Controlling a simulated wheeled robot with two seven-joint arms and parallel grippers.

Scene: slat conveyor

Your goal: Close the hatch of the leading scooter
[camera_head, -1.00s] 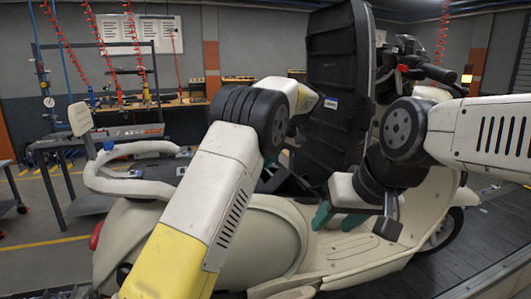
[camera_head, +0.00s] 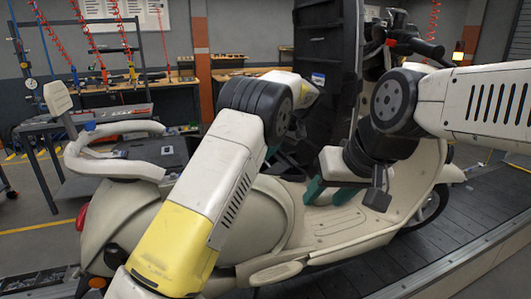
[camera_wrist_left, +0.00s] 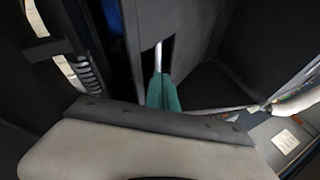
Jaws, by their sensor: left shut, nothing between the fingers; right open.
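A cream scooter (camera_head: 150,215) stands on the conveyor, its front wheel to the right. Its hatch, a large dark ribbed panel (camera_head: 325,80), stands upright and open above the body. My left arm reaches across the scooter's rear, its wrist near the hatch.
The scooter's handlebar (camera_head: 412,48) rises right of the hatch, close to my right arm. A pale rail (camera_head: 115,165) curves at the rear. The slatted conveyor (camera_head: 450,225) runs to the right. A workbench (camera_head: 170,95) stands behind.

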